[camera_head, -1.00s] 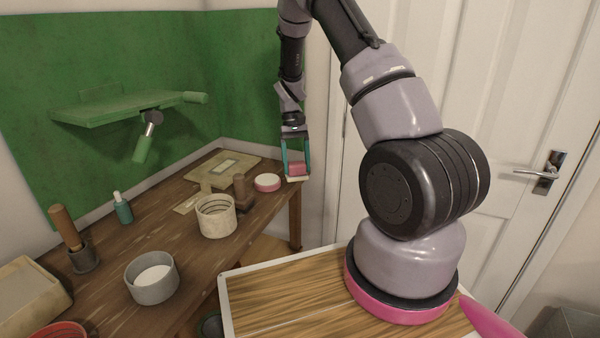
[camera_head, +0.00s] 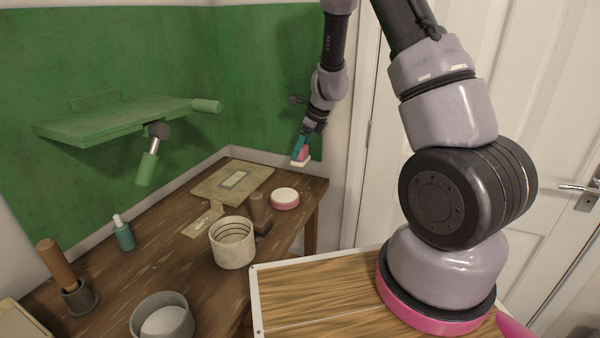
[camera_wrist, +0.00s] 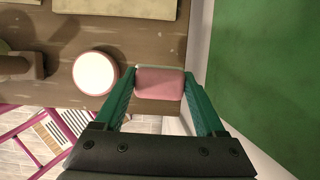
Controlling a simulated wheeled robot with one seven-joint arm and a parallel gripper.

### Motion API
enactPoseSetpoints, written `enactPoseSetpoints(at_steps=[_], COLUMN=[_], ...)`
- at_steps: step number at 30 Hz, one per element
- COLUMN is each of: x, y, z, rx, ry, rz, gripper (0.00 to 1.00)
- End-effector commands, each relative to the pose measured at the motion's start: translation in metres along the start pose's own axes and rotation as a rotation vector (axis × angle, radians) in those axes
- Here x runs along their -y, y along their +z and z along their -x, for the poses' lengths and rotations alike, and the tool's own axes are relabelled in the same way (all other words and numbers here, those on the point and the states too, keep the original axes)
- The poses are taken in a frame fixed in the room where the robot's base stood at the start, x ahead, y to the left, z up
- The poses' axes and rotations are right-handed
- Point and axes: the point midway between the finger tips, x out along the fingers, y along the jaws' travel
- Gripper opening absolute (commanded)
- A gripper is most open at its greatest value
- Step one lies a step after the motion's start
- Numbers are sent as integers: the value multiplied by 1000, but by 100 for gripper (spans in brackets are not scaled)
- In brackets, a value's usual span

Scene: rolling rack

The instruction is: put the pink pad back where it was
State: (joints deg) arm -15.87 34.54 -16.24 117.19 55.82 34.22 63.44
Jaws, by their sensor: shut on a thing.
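My gripper (camera_head: 301,154) is shut on the pink pad (camera_wrist: 160,83), which sits between the green fingers in the wrist view. In the head view the pad (camera_head: 302,153) is a small pink block with a pale underside, held tilted in the air above the far right end of the wooden table (camera_head: 165,258). In the wrist view it overlaps the table's edge, to the right of a round pink tin with a white top (camera_wrist: 96,73). Where the pad was before is not shown.
The round tin (camera_head: 285,199), a stamp-like wooden tool (camera_head: 258,208), a cream cup (camera_head: 233,245) and a flat board (camera_head: 210,190) stand on the table. A green shelf (camera_head: 110,120) juts from the green wall. A white door (camera_head: 540,130) is at the right.

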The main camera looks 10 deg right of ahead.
Motion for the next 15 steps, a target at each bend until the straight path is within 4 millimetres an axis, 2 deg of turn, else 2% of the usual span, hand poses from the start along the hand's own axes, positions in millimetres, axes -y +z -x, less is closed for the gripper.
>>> enactPoseSetpoints(at_steps=[3,8,15], x=[0,0,0], y=[-10,-14,-27], z=[-20,-34,-63], rx=[-2,0,-1], ry=[3,2,2], rz=[-1,2,2], gripper=[28,28,28])
